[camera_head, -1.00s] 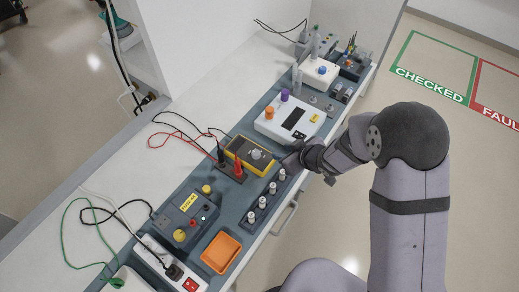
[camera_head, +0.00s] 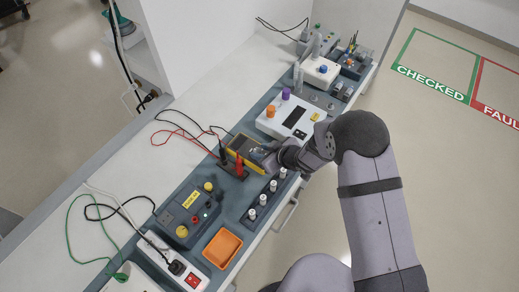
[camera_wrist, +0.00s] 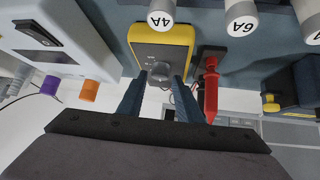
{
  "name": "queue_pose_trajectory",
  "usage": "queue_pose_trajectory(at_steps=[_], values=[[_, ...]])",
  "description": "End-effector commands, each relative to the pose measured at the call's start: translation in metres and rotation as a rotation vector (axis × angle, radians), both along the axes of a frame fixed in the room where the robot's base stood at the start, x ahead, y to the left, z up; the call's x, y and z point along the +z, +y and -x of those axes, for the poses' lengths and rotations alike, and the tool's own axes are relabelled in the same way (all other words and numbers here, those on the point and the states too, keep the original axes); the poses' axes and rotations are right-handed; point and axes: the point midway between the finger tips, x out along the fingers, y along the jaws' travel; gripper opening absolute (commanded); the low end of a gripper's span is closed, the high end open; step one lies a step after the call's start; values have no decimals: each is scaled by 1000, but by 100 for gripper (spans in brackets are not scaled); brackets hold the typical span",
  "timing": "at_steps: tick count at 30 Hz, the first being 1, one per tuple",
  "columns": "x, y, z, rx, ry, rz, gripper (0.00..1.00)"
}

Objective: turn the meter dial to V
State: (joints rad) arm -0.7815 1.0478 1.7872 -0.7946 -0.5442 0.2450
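The yellow meter (camera_head: 234,142) lies on the grey tray along the bench, partly hidden by my gripper in the head view. In the wrist view the meter (camera_wrist: 178,34) shows its yellow frame and grey face, with the round grey dial (camera_wrist: 160,71) low on it. My gripper (camera_wrist: 160,82) has its two dark fingers apart, one on each side of the dial. I cannot tell whether either finger touches it. In the head view my gripper (camera_head: 262,154) is over the right part of the meter. The dial's markings are too small to read.
A red plug (camera_wrist: 211,88) stands close beside the right finger; a black plug (camera_head: 223,156) is near it. Several white labelled cylinders (camera_head: 262,199) stand along the tray's front. A white box with orange and purple knobs (camera_head: 297,117) is on the meter's far side.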

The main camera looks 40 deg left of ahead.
Motion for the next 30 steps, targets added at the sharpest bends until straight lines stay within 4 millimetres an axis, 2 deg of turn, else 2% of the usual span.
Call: queue_pose_trajectory(at_steps=[6, 17, 21, 30], values=[[-9, 10, -2, 1, 1, 1, 32], [-12, 11, -2, 0, 0, 0, 32], [-12, 11, -3, 0, 0, 0, 2], [-13, 11, -2, -15, -1, 0, 2]])
